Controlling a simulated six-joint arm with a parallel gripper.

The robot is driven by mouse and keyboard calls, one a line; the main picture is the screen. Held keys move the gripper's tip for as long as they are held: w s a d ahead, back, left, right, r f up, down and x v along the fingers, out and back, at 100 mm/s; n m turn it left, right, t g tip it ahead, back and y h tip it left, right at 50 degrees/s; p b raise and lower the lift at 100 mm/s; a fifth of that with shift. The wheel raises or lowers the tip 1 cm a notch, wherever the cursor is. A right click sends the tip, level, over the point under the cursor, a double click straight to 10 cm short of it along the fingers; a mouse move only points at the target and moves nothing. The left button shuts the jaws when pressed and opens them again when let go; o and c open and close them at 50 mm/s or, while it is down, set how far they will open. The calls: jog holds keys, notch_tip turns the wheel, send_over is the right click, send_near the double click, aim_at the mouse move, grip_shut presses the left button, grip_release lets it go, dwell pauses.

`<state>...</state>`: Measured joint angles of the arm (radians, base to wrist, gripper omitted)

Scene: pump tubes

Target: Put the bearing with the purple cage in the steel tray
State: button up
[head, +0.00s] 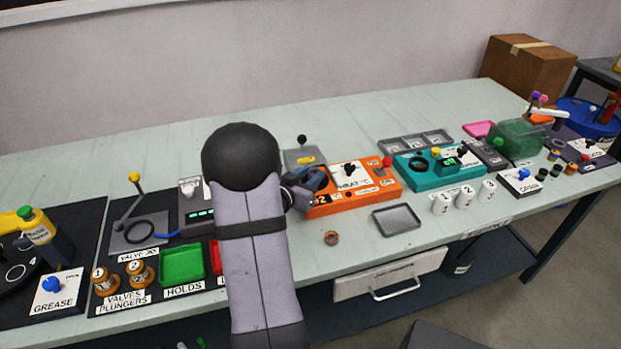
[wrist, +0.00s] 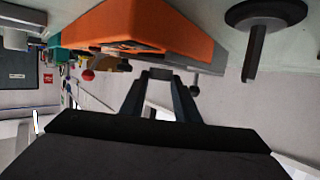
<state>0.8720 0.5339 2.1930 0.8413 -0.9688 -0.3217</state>
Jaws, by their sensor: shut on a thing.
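The steel tray (head: 397,219) is a shallow grey tray, empty, near the table's front edge, right of my arm. A small ring-shaped bearing (head: 331,238) lies on the table left of the tray; its middle looks reddish, and I see no purple on it. My gripper (head: 312,180) is at the left end of the orange unit, partly hidden by my arm. In the wrist view, my gripper (wrist: 158,75) is shut on a small grey part beside the orange unit; I cannot tell what it is. No bearing with a purple cage is clearly visible.
The orange unit (head: 352,186) and teal unit (head: 440,165) stand behind the tray. White numbered cups (head: 465,196) stand right of it. A green tray (head: 182,264) lies left of my arm. Bare table surrounds the bearing.

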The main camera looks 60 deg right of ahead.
jog(key=shift+f, duration=0.4)
jog(key=shift+f, duration=0.25)
jog(key=o, duration=1.1)
jog(key=shift+b, duration=0.35)
jog(key=shift+o, duration=0.2)
jog(key=shift+v, duration=3.7)
